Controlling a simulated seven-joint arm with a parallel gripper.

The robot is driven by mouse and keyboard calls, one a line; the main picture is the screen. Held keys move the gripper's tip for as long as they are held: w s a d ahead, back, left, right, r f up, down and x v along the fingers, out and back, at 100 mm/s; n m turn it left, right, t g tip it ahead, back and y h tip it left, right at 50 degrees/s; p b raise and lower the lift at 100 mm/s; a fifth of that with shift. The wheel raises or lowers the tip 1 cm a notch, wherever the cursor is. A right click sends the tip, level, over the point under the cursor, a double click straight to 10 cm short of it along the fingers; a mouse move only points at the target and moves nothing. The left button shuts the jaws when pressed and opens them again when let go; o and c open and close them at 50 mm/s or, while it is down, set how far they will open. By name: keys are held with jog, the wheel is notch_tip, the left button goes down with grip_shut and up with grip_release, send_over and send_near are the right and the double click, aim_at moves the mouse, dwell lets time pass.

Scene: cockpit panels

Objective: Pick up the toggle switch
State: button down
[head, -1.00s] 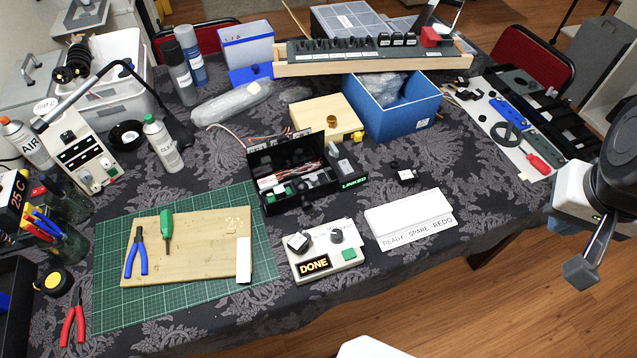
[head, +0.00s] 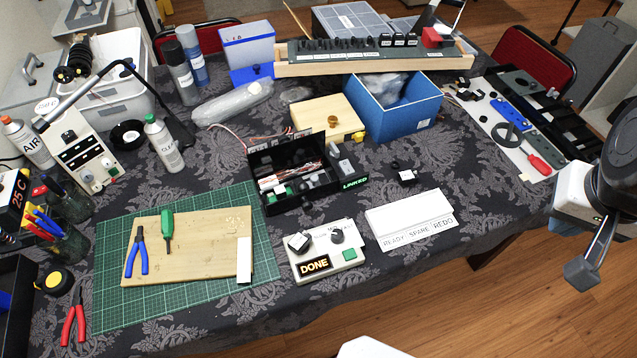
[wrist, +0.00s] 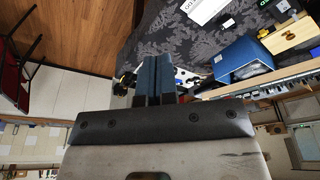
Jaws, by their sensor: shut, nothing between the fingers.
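My gripper hangs at the right of the head view, beyond the table's right edge and above the wooden floor. In the wrist view its two blue-grey fingers (wrist: 155,78) are side by side, shut and empty. I cannot pick out a toggle switch with certainty. The control box (head: 325,252) at the front carries two dark knobs and a green button. My gripper is far from all of these.
A white READY SPARE REDO tray (head: 418,238) lies near the front edge. A blue bin (head: 397,118), a wooden box (head: 318,117) and a switch panel (head: 372,62) stand behind. A green mat (head: 100,285) is at left. Patterned cloth between the tray and blue bin is mostly free.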

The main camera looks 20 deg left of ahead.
dwell(0.4)
jog(key=shift+c, duration=1.4)
grip_release()
jog(key=m+g+y, duration=0.2)
jog(key=m+y, duration=1.1)
send_over(301, 240)
jog(key=d, duration=0.8)
notch_tip(301, 240, down, 20)
jog(key=a+f+m, duration=0.1)
jog(key=f+m, duration=0.1)
jog(key=f, duration=0.1)
jog(key=a+f+m+t, duration=0.1)
jog(key=f+m, duration=0.1)
jog(key=f, duration=0.1)
jog(key=s+a+f+m+t, duration=0.1)
jog(key=f+m, duration=0.1)
jog(key=shift+s+f+m, duration=0.1)
jog(key=shift+f+m, duration=0.6)
jog(key=shift+f, duration=0.15)
